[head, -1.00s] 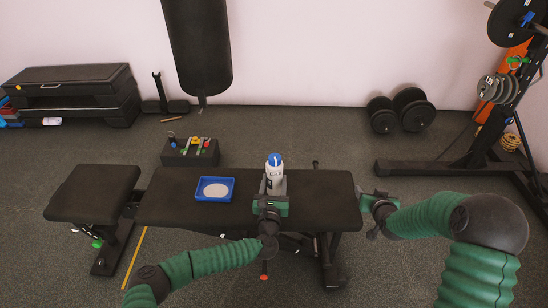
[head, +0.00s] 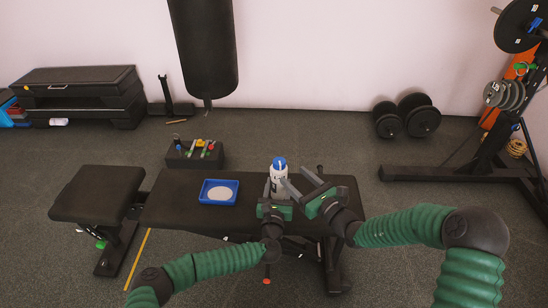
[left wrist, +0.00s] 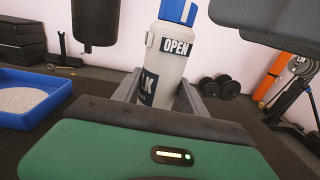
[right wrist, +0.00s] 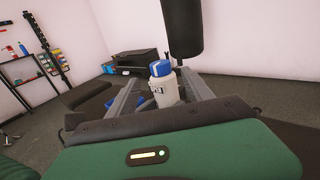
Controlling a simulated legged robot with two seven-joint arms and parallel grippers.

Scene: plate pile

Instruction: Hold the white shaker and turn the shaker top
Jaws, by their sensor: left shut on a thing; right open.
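The white shaker (head: 279,184) stands upright on the black bench (head: 170,205), with its blue top (head: 279,163) up. In the left wrist view the shaker body (left wrist: 165,65) sits between my left gripper's fingers and shows the word "OPEN". My left gripper (head: 275,190) is shut on the shaker body. My right gripper (head: 300,184) is open and empty, just right of the shaker and near it. In the right wrist view the shaker (right wrist: 164,90) and its blue top (right wrist: 159,68) appear beyond and between the open fingers, apart from them.
A blue tray (head: 204,200) holding a pale round thing lies on the bench, left of the shaker. A dark box (head: 195,160) with small coloured items stands behind the bench. A punching bag (head: 205,50) hangs at the back. Dumbbells (head: 407,116) lie on the floor.

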